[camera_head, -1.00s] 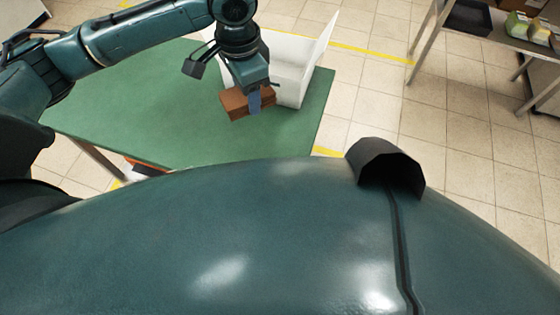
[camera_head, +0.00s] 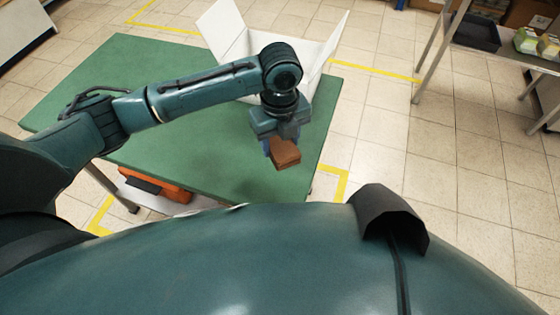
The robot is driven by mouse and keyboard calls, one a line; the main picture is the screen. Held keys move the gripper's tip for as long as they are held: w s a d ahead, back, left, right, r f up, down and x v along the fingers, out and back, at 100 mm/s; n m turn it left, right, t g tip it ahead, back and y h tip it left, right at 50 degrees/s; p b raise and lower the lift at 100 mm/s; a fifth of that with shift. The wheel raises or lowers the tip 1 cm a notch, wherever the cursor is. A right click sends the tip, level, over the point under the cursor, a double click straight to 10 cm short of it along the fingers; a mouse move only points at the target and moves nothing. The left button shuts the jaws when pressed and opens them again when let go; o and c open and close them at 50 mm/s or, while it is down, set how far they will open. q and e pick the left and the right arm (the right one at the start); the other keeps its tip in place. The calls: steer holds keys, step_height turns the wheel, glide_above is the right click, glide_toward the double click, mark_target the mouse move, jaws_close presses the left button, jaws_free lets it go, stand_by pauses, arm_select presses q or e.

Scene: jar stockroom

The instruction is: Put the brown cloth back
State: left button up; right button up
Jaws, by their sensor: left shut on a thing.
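The brown cloth (camera_head: 286,155) looks like a small folded brown block. My left gripper (camera_head: 277,143) is shut on it and holds it over the front right part of the green table (camera_head: 160,100). I cannot tell how far the cloth is above the table top. A white open box (camera_head: 226,32) with raised flaps stands at the back right of the table, behind my left arm. My right gripper is not in view.
An orange thing (camera_head: 160,194) sits low under the table's front edge. At the upper right a shelf table holds a black tray (camera_head: 473,32) and green-and-yellow packs (camera_head: 527,42). Tiled floor (camera_head: 400,130) with yellow lines is free right of the table.

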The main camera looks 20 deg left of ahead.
mark_target(280, 142)
arm_select(q)
step_height(280, 142, down, 7)
steer(key=shift+r+b, duration=0.1)
steer(key=shift+b, duration=0.25)
steer(key=o, duration=0.9)
steer(key=shift+f, duration=0.2)
steer(key=shift+o, duration=0.2)
step_height(280, 142, up, 12)
steer(key=shift+r+p, duration=0.15)
steer(key=shift+p, duration=0.5)
